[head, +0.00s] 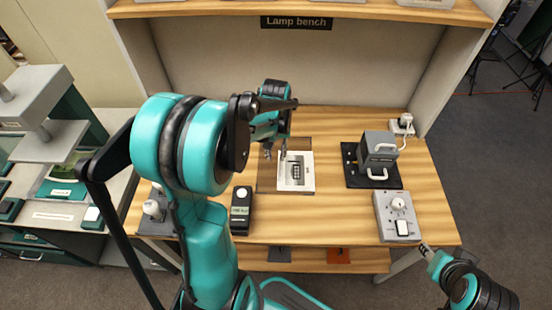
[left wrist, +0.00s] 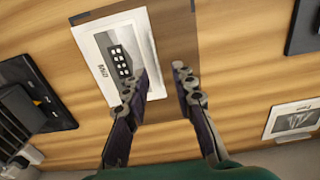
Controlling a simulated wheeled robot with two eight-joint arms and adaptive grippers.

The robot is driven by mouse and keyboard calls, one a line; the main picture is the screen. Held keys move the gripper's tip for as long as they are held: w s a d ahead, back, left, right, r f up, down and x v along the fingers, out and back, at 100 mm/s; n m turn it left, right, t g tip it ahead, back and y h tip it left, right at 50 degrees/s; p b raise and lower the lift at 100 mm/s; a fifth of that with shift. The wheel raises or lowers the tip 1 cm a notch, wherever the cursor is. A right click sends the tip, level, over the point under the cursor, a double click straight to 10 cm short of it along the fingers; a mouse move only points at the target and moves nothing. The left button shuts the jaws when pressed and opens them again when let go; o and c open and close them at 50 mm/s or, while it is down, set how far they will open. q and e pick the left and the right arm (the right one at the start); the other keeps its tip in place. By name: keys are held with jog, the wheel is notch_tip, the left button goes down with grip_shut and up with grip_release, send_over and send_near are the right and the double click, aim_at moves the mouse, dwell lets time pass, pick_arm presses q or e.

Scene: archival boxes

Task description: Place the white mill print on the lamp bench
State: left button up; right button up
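The white mill print (head: 296,182) lies flat on the wooden lamp bench (head: 338,200), partly over a darker brown rectangle. My left gripper (head: 277,153) is at the print's upper left edge. In the left wrist view it (left wrist: 160,80) is open and empty, one finger over the print's edge and the other over the brown rectangle (left wrist: 175,45). I cannot tell whether the finger touches the print. My right gripper (head: 428,251) is near the bench's front right corner; its fingers are unclear.
A grey device on a black mat (head: 352,178) and a grey control box (head: 397,217) stand right of the print. A black handheld device (head: 241,210) stands left. Another pictured card (left wrist: 293,121) lies at the right in the left wrist view. Bare wood lies in front.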

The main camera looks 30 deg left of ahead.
pick_arm(q)
jog(key=s+d+r+m+t+p, duration=0.1)
jog(key=s+d+r+m+t, duration=0.25)
jog(key=d+r, duration=0.5)
jog(key=s+d+r+m+t, duration=0.3)
jog(key=s+d, duration=0.3)
jog(key=shift+s+t, duration=0.35)
jog(key=shift+s, duration=0.05)
